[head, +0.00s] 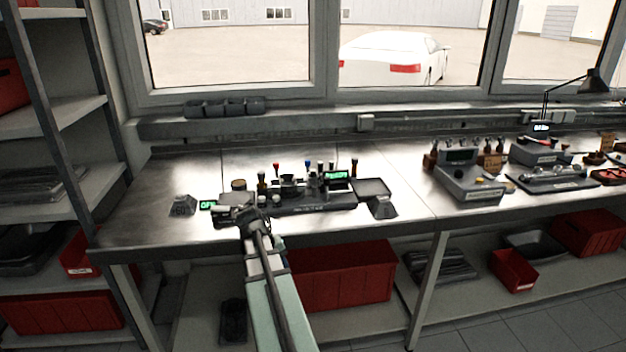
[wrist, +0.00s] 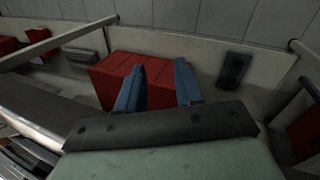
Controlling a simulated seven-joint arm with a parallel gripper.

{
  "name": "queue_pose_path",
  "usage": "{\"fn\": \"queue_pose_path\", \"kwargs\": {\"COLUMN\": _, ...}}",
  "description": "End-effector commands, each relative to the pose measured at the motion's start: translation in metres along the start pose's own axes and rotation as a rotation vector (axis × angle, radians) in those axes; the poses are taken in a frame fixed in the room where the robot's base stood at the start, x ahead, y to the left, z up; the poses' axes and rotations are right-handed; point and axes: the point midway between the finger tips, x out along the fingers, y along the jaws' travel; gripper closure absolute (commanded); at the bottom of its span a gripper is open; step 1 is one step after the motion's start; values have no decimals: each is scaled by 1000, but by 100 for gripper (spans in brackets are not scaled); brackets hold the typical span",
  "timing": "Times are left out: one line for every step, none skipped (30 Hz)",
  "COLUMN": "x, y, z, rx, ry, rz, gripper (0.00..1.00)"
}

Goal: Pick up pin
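I cannot pick out the pin for certain in either view; the parts on the bench are too small to tell apart. Several small upright pieces with red, blue and dark tops stand on a dark fixture (head: 318,203) on the metal bench (head: 130,222). My arm reaches up from the bottom of the head view to the bench's front edge, left of the fixture's middle. In the wrist view the two blue fingers of my gripper (wrist: 158,72) stand apart with nothing visible between them. Part of the fixture's left end is hidden behind my arm's end.
A small flat tray on a stand (head: 373,187) is right of the fixture. A grey block (head: 183,205) and a green display (head: 208,205) are at its left. A red bin (head: 345,275), also in the wrist view (wrist: 110,75), sits under the bench. Bare bench lies behind the fixture.

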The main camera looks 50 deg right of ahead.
Motion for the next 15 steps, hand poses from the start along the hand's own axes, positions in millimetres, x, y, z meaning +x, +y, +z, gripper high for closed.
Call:
{"fn": "queue_pose_path", "kwargs": {"x": -12, "y": 18, "z": -3, "rx": 27, "ry": 9, "rz": 9, "gripper": 64}}
{"fn": "queue_pose_path", "kwargs": {"x": -20, "y": 28, "z": -4, "rx": 40, "ry": 14, "rz": 15, "gripper": 64}}
{"fn": "queue_pose_path", "kwargs": {"x": -28, "y": 41, "z": -5, "rx": 59, "ry": 20, "rz": 21, "gripper": 64}}
{"fn": "queue_pose_path", "kwargs": {"x": -35, "y": 51, "z": -6, "rx": 73, "ry": 26, "rz": 25, "gripper": 64}}
{"fn": "queue_pose_path", "kwargs": {"x": -42, "y": 60, "z": -8, "rx": 86, "ry": 30, "rz": 28, "gripper": 64}}
{"fn": "queue_pose_path", "kwargs": {"x": -51, "y": 74, "z": -11, "rx": 105, "ry": 38, "rz": 29, "gripper": 64}}
{"fn": "queue_pose_path", "kwargs": {"x": -58, "y": 83, "z": -14, "rx": 118, "ry": 45, "rz": 28, "gripper": 64}}
{"fn": "queue_pose_path", "kwargs": {"x": -66, "y": 92, "z": -18, "rx": 131, "ry": 53, "rz": 25, "gripper": 64}}
{"fn": "queue_pose_path", "kwargs": {"x": -76, "y": 106, "z": -24, "rx": 148, "ry": 65, "rz": 19, "gripper": 64}}
{"fn": "queue_pose_path", "kwargs": {"x": -84, "y": 115, "z": -30, "rx": 159, "ry": 76, "rz": 11, "gripper": 64}}
{"fn": "queue_pose_path", "kwargs": {"x": -92, "y": 125, "z": -37, "rx": 170, "ry": 88, "rz": 0, "gripper": 64}}
{"fn": "queue_pose_path", "kwargs": {"x": -103, "y": 139, "z": -50, "rx": 184, "ry": 108, "rz": -19, "gripper": 64}}
{"fn": "queue_pose_path", "kwargs": {"x": -113, "y": 149, "z": -61, "rx": 193, "ry": 126, "rz": -39, "gripper": 64}}
{"fn": "queue_pose_path", "kwargs": {"x": -123, "y": 160, "z": -73, "rx": 202, "ry": 145, "rz": -61, "gripper": 64}}
{"fn": "queue_pose_path", "kwargs": {"x": -137, "y": 176, "z": -90, "rx": 213, "ry": 174, "rz": -91, "gripper": 64}}
